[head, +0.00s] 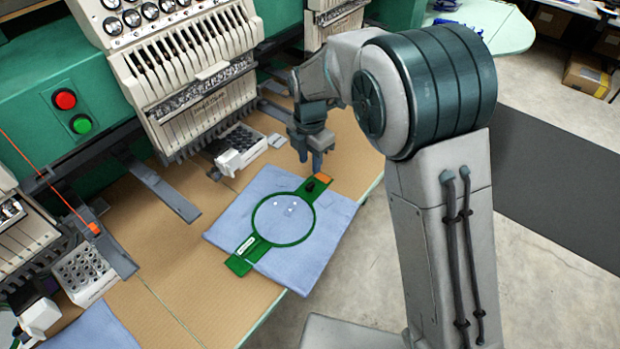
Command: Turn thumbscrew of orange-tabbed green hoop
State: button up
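A green hoop (257,239) with flat green end brackets lies on a folded blue cloth (320,249) on the table. An orange tab (323,178) sits at the end of its upper right bracket. A small black thumbscrew (310,186) shows on that bracket, between the tab and the ring. My gripper (309,160) points down just above and behind the tab and thumbscrew, apart from them as far as I can see. Its two fingertips look close together, and the gap between them is too small to make out. Nothing shows held in it.
A multi-needle embroidery machine (190,70) stands behind the table, with metal arms (165,190) reaching over it. A white bobbin tray (240,148) is left of my gripper. Another tray (83,272) sits at lower left. Brown tabletop (200,310) is bare left of the cloth.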

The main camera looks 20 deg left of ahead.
aim_at(310, 184)
notch_tip(310, 184, down, 8)
jog(key=shift+f+p, duration=0.2)
jog(key=shift+p, duration=0.3)
grip_shut()
